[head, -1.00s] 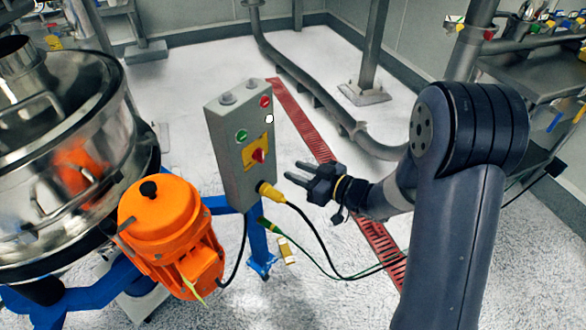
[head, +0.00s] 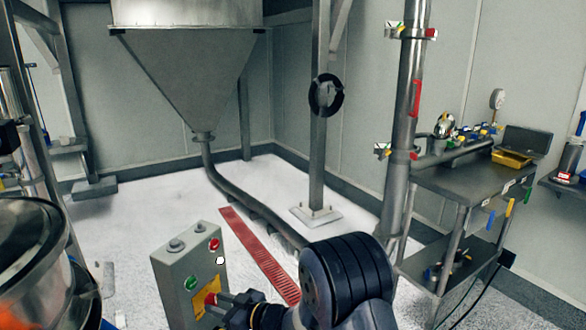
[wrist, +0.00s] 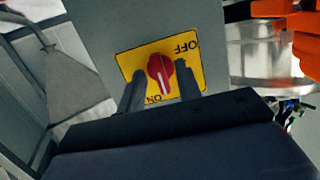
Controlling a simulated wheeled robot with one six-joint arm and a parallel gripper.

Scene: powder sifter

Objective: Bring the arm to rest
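My gripper (head: 232,307) is at the lower middle of the head view, in front of the grey control box (head: 176,262). In the wrist view its two dark fingers (wrist: 158,88) are spread apart with nothing held between them. The red rotary knob (wrist: 159,70) on its yellow ON/OFF plate (wrist: 194,62) shows between the fingers. The knob's white mark points toward ON. I cannot tell whether the fingertips touch the knob or plate. My arm rises from the bottom edge and its lower links are out of view.
The box also carries a green button (head: 190,283) and a red button (head: 213,244). A steel sifter (head: 35,250) stands at left. A hopper (head: 190,70), a post (head: 319,150) and a steel bench (head: 465,178) stand farther back. Floor is open around the red drain grate (head: 258,255).

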